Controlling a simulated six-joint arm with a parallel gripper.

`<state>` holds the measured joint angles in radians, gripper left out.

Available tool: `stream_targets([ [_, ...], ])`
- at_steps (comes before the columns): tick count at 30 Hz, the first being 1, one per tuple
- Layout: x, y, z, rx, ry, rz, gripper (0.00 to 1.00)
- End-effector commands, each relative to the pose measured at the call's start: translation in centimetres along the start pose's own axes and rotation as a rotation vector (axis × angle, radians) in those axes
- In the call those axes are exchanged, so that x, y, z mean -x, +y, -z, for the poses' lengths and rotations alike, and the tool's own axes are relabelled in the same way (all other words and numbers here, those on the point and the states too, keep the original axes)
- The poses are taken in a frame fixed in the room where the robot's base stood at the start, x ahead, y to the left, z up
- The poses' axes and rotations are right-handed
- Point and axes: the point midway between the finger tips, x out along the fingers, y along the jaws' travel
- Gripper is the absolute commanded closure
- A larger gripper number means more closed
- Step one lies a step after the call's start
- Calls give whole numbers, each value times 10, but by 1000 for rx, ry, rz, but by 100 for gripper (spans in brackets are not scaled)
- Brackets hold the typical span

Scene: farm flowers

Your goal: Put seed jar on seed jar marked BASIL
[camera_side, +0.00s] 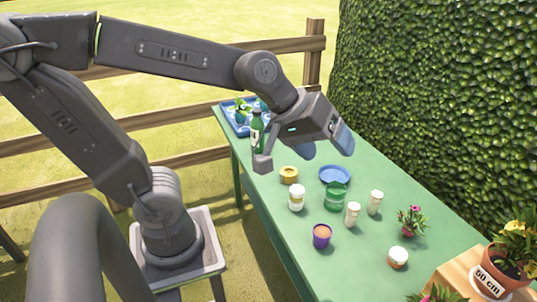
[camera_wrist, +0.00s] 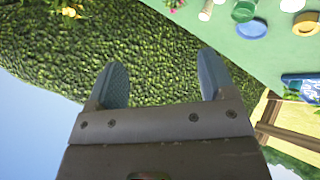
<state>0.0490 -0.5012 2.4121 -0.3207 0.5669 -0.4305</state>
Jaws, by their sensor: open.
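Several small containers stand upright on the green table in the side view: a white jar with a pale label (camera_side: 297,200), a green jar (camera_side: 335,195), two slim white shakers (camera_side: 353,214) (camera_side: 375,202), and a low white jar with an orange-brown band (camera_side: 398,257). No label is legible, so I cannot tell which is marked BASIL. My gripper (camera_side: 325,146) is open and empty, high above the far part of the table. Its two blue-grey fingers (camera_wrist: 161,60) are spread in the wrist view, with hedge behind them. The green jar also shows in the wrist view (camera_wrist: 243,12).
A blue dish (camera_side: 334,176), yellow ring-like item (camera_side: 289,174), purple cup (camera_side: 322,235) and pink-flowered plant (camera_side: 411,219) share the table (camera_side: 285,238). A green bottle (camera_side: 257,130) and blue tray (camera_side: 232,126) stand at the far end. A hedge (camera_side: 440,100) borders the right side.

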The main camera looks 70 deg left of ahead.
Motion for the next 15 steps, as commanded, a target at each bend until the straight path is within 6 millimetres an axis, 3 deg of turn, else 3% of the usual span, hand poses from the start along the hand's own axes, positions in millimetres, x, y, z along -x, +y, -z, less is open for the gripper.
stream_targets([
  [3,26,-40,-26,-356,-43,125,24],
  [6,37,-63,-39,-537,-84,205,24],
  [10,43,-77,-45,-635,-112,254,24],
  [15,43,-78,-46,-646,-116,258,24],
])
